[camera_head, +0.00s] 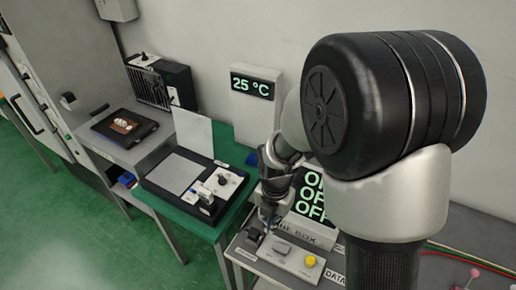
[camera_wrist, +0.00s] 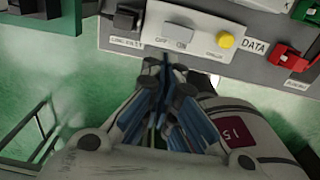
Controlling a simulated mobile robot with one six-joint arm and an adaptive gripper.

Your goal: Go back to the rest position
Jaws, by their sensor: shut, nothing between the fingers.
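My gripper (camera_wrist: 165,68) is shut and empty in the wrist view. Its fingertips are close in front of a grey control panel (camera_wrist: 205,17), by the OFF/ON label; I cannot tell whether they touch it. The panel carries a dark switch (camera_wrist: 126,16), a yellow button (camera_wrist: 225,40) and a red part (camera_wrist: 290,57). In the head view my gripper (camera_head: 268,222) is partly hidden and points down at the panel (camera_head: 285,258), with the yellow button (camera_head: 310,261) to its right. My arm covers much of the right side.
A green table (camera_head: 215,228) left of the panel holds a black-framed device (camera_head: 160,178) with an upright white plate (camera_head: 193,131). A display reading OFF (camera_head: 311,207) stands behind the panel. Green floor (camera_head: 60,230) is open at the left.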

